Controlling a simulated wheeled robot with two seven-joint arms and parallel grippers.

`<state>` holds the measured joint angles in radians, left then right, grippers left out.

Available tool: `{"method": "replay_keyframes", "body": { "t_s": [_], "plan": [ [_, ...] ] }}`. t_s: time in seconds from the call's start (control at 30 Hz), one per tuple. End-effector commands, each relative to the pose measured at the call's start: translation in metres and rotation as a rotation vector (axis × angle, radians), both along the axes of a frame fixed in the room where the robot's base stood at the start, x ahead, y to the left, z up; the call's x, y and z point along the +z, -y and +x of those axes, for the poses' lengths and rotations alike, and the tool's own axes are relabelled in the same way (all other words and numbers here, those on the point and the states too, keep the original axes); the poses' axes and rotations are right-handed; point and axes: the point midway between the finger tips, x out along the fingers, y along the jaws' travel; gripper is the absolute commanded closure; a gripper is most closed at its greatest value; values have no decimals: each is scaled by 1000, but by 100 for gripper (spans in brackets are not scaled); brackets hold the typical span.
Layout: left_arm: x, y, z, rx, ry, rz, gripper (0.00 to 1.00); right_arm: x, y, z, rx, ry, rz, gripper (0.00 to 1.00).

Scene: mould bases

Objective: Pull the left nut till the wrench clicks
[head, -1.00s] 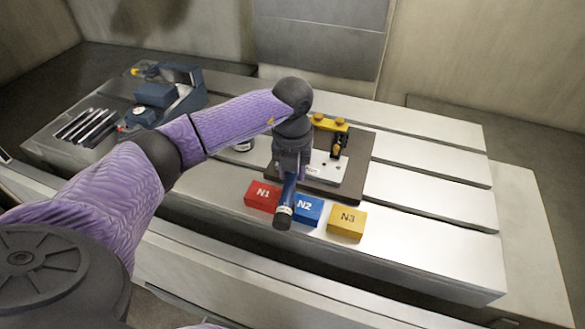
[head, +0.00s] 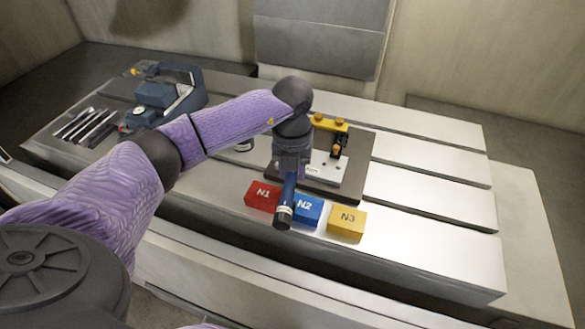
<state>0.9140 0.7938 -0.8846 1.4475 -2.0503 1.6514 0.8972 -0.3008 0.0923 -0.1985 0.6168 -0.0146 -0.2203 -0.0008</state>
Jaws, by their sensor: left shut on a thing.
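My left gripper (head: 290,172) points down over the front left part of the dark mould base (head: 350,180). It is shut on the blue handle of the wrench (head: 287,200), whose dark end sticks out toward the front, above the gap between the red and blue blocks. The wrench head and the left nut are hidden behind my left gripper and forearm. A yellow clamp bar (head: 332,123) with orange nuts on top shows at the back of the base, and a white plate (head: 328,170) lies on the base. My right gripper is not in view.
A red block N1 (head: 262,195), a blue block N2 (head: 309,209) and a yellow block N3 (head: 347,221) stand in a row at the front of the slotted table (head: 430,237). A blue-grey device (head: 165,95) and several metal bars (head: 87,125) lie at left. The table's right side is clear.

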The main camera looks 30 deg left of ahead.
Motion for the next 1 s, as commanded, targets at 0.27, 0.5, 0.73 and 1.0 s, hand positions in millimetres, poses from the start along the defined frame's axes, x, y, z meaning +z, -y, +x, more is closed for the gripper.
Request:
{"method": "replay_keyframes", "body": {
  "t_s": [0.27,0.5,0.73,1.0],
  "plan": [
    [0,-1,0,-5,1,0,100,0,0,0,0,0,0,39],
    [-2,-27,-7,-179,1,2,100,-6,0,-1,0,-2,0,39],
    [-1,-44,-12,-309,1,1,100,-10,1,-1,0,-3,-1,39],
    [-1,-45,-13,-317,-2,0,100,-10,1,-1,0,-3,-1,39]
  ]
}}
